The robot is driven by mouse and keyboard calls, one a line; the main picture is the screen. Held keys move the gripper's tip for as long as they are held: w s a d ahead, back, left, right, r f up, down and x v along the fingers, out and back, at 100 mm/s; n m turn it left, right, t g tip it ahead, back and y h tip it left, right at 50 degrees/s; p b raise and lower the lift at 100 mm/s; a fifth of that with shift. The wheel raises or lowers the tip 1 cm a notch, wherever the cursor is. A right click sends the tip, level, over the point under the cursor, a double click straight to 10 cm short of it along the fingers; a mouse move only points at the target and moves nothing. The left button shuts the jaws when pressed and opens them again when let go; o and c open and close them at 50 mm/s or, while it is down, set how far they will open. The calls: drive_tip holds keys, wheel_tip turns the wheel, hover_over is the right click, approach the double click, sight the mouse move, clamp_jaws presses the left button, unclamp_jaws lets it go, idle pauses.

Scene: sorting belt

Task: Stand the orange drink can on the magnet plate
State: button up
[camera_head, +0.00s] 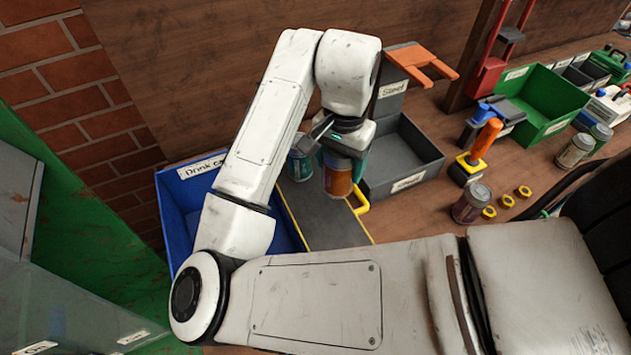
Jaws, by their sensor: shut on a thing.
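The orange drink can (338,182) is upright below my gripper (340,160), which is shut on its upper part. The can is over the right part of a dark grey plate (325,222) with yellow edges, which appears to be the magnet plate. I cannot tell whether the can's base touches the plate or hangs just above it. A teal can (299,166) stands at the back of the plate, just left of the orange can.
A blue bin (172,208) labelled for drink cans is left of the plate. A grey bin (425,150) is close on the right, with a "Steel" sign behind. Farther right are a can (470,204), yellow rings (507,201), an orange-handled tool (486,138) and a green bin (548,98).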

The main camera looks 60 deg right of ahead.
drive_tip(key=w+f, duration=0.1)
drive_tip(key=f, duration=0.1)
drive_tip(key=w+f, duration=0.2)
drive_tip(key=f, duration=0.1)
drive_tip(key=w+f+p, duration=0.1)
drive_tip(key=f, duration=0.2)
drive_tip(key=shift+w+a, duration=0.2)
drive_tip(key=shift+w, duration=0.2)
drive_tip(key=shift+f, duration=0.45)
drive_tip(key=shift+f, duration=0.2)
drive_tip(key=o, duration=1)
drive_tip(key=shift+r, duration=0.1)
